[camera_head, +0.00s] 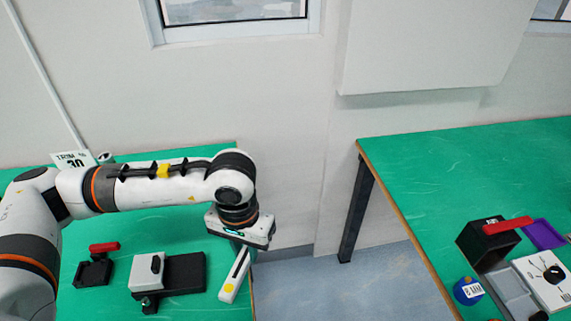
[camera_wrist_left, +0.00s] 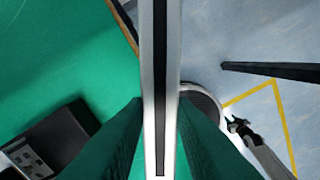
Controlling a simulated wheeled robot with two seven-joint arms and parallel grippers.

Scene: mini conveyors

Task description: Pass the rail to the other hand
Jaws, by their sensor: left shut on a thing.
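The rail (camera_head: 236,273) is a long pale bar with a dark stripe along it and a yellow dot near its lower end. My left gripper (camera_head: 242,246) is shut on it and holds it tilted near the right edge of the left green table. In the left wrist view the rail (camera_wrist_left: 160,60) runs upright through the middle of the picture, between the two fingers of my left gripper (camera_wrist_left: 160,140). My right gripper does not show in the head view. A pale arm-like part with a dark tip shows small in the wrist view, too unclear to read.
The left table (camera_head: 216,307) bears a black-and-white block (camera_head: 184,274) and a black holder with a red bar (camera_head: 93,272). The right table (camera_head: 440,175) bears a black box (camera_head: 484,240), a purple tray (camera_head: 544,234) and a blue round item (camera_head: 467,291). Open floor (camera_head: 330,285) lies between the tables.

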